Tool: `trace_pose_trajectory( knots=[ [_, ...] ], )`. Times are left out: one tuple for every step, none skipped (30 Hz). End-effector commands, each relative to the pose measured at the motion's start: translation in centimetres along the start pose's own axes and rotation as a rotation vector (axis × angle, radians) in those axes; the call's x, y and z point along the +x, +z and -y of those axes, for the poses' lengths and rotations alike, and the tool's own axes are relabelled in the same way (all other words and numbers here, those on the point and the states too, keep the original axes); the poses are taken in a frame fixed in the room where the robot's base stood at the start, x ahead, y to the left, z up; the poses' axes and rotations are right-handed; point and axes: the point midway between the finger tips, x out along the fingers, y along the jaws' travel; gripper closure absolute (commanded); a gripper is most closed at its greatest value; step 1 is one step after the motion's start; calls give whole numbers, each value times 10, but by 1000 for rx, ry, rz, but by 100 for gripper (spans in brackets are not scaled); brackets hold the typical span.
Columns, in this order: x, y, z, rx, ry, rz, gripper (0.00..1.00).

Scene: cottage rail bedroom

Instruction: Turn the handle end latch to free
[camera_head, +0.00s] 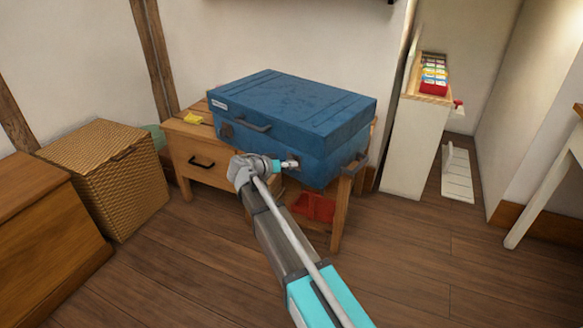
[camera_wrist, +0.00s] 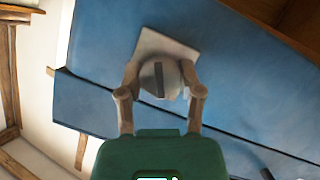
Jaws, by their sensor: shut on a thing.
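A blue case (camera_head: 310,105) lies closed on a small wooden table. In the wrist view, my gripper (camera_wrist: 160,78) is shut on a round grey latch knob (camera_wrist: 158,82), one finger on each side. The knob has a dark slot, upright in that view, and sits on a pale square plate (camera_wrist: 165,45) on the blue face. In the head view my fingers mostly hide this latch. Another latch (camera_head: 226,130) shows on the left of the front face.
A grey carry handle (camera_head: 252,124) is on the front face, left of my gripper. Another handle (camera_head: 355,165) is on the right end. A red thing (camera_head: 313,207) is under the wooden table (camera_head: 340,215). A wicker basket (camera_head: 105,175) stands left. The floor at right is open.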

Motion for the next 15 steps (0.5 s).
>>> trace_pose_trajectory(
  knots=[
    [1, -1, 5, -41, 13, -4, 100],
    [1, -1, 5, -67, 24, -4, 100],
    [1, -1, 5, -102, 38, -4, 100],
    [1, -1, 5, -129, 50, -4, 100],
    [1, 0, 6, -156, 61, -4, 100],
    [1, -1, 6, -191, 75, -5, 100],
    [1, 0, 6, -217, 86, -4, 100],
    [1, 0, 6, -243, 97, -4, 100],
    [1, 0, 6, -278, 111, -5, 100],
    [1, 0, 6, -304, 123, -5, 100],
    [1, 0, 6, -331, 134, -4, 100],
    [1, 0, 6, -366, 148, -4, 100],
    [1, 0, 6, -392, 159, -5, 100],
    [1, 0, 7, -419, 170, -5, 100],
    [1, 1, 7, -454, 185, -4, 100]
  ],
)
